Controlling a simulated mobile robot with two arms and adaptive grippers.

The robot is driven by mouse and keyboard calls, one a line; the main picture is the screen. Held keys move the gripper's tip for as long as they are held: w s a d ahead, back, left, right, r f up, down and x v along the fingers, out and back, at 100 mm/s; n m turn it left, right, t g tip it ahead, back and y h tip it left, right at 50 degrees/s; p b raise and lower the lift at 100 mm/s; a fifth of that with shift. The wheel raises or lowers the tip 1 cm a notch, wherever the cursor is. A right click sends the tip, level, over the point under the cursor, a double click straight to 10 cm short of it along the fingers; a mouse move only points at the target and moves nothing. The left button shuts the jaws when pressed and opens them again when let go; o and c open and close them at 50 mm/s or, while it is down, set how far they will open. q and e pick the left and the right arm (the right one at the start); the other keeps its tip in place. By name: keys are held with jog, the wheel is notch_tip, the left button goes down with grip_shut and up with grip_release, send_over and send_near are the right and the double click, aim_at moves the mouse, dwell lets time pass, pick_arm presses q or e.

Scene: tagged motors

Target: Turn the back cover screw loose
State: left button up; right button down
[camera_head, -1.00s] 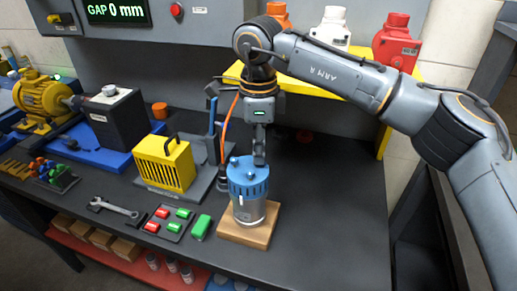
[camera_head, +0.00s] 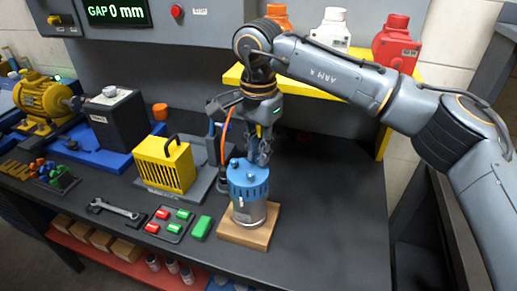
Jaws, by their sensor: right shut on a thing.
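A motor stands upright on a wooden block (camera_head: 232,233), with a silver-grey body (camera_head: 250,213) and a blue back cover (camera_head: 247,182) on top. Small raised studs show on the cover. My right gripper (camera_head: 262,161) reaches down from above to the rear right part of the cover. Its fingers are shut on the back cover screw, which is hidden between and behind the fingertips. My left gripper is not in view.
A yellow slotted box (camera_head: 166,165), a tray of red and green pieces (camera_head: 170,222) and a wrench (camera_head: 117,210) lie left of the motor. Orange, white and red motors (camera_head: 396,40) stand on a yellow shelf behind. The bench right of the block is clear.

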jog(key=shift+s+f+n, duration=0.1)
jog(key=shift+f+n, duration=0.2)
jog(key=shift+n, duration=0.3)
jog(key=c, duration=1.3)
grip_release()
jog(key=shift+r, duration=0.15)
jog(key=shift+r, duration=0.1)
notch_tip(320, 180, up, 12)
jog(key=shift+f, duration=0.1)
